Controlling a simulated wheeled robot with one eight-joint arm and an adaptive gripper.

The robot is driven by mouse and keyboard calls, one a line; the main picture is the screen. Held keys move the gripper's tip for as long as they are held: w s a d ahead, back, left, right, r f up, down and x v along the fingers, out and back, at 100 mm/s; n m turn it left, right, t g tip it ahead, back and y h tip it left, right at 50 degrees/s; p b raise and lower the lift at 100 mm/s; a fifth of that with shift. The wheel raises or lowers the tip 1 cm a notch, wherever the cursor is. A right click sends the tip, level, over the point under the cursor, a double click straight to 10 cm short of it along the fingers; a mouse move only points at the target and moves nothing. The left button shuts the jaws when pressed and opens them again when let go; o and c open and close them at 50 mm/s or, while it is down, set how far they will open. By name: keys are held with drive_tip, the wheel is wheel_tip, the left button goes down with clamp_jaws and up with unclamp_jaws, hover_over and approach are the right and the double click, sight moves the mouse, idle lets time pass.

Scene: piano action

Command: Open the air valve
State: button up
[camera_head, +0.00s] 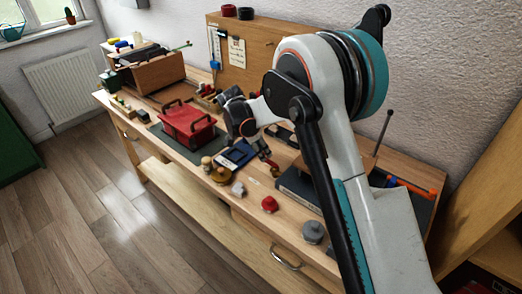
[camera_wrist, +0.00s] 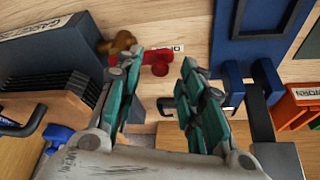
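The air valve shows in the wrist view as a brass body (camera_wrist: 117,43) with a red lever (camera_wrist: 157,58) reaching to the right. My gripper (camera_wrist: 161,60) is open, with its teal-padded fingers apart. The lever's rounded red end appears between the two fingertips. The left finger covers part of the lever, and I cannot tell whether it touches. In the head view my gripper (camera_head: 266,157) is small and low over the bench, and the valve cannot be made out clearly beside it.
The wooden workbench (camera_head: 287,222) carries a red toolbox (camera_head: 187,125), a blue device (camera_head: 237,154), a red knob (camera_head: 269,204) and a grey round part (camera_head: 313,231). In the wrist view, a dark box (camera_wrist: 50,48) stands left of the valve and blue blocks (camera_wrist: 233,84) stand right.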

drive_tip(key=v, duration=1.2)
drive_tip(key=shift+s+a+f, duration=0.1)
drive_tip(key=shift+f, duration=0.05)
